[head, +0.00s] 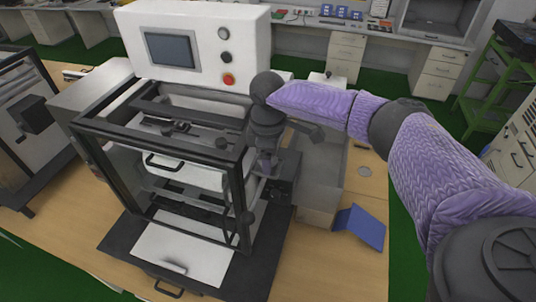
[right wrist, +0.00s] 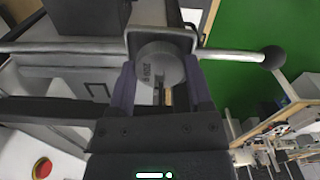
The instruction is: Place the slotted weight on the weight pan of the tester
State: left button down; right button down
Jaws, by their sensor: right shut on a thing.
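The tester (head: 190,165) is a black-framed machine with a white control box, standing on the wooden table. My right gripper (head: 265,168) is low at the tester's right side, pointing down, its fingers partly hidden. In the right wrist view, my right gripper (right wrist: 160,92) is shut on the slotted weight (right wrist: 160,66), a grey disc with engraved lettering and a slot toward the gripper. The weight lies between the two fingertips, close to a grey metal bracket (right wrist: 203,52). I cannot make out the weight pan clearly or tell whether the weight touches anything. My left gripper is not in view.
A lever with a dark ball knob (right wrist: 272,57) sticks out beside the gripper. A blue folder-like object (head: 360,226) lies on the table to the right of the tester. Another machine (head: 35,125) stands at the left. The table's front right is clear.

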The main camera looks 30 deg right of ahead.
jog(key=shift+f, duration=0.75)
grip_release()
notch_tip(320, 180, up, 10)
jog(key=b, duration=0.2)
